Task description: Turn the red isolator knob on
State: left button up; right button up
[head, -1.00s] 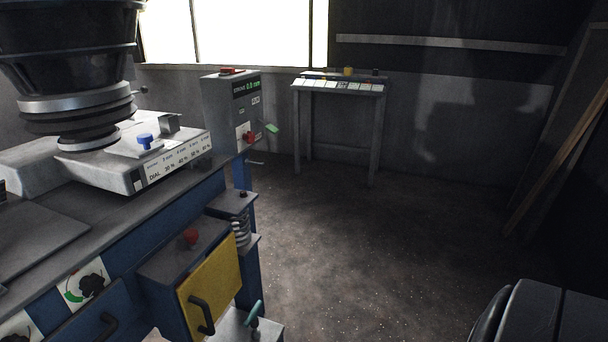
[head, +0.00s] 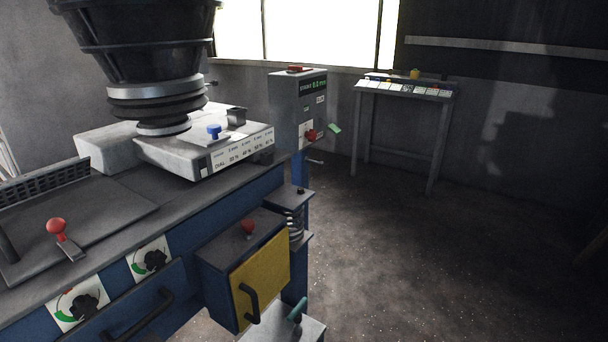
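A red knob (head: 311,135) sits low on the front of a grey control box (head: 286,108) with a green display. A pale plate lies behind the knob and a green tag (head: 334,128) hangs beside it. I take this knob for the isolator, but its on or off position is too small to read. Neither of my grippers shows in the head view.
Other red parts are a ball-topped lever (head: 56,226) on the bench, a knob (head: 248,228) on the yellow-doored box (head: 262,279), and a part atop the control box. A side table (head: 405,90) stands behind. The floor (head: 400,260) at right is clear.

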aim_at(310, 135)
jog(key=i+l+u, duration=0.1)
jog(key=l, duration=0.25)
jog(key=i+l, duration=0.25)
jog(key=i+l+u, duration=0.15)
jog(key=l, duration=0.25)
jog(key=i+l, duration=0.15)
jog(key=l, duration=0.2)
jog(key=i+l+u, duration=0.15)
jog(key=l, duration=0.2)
jog(key=i+l, duration=0.1)
jog(key=l, duration=0.3)
jog(key=i+l+u, duration=0.15)
jog(key=l, duration=0.2)
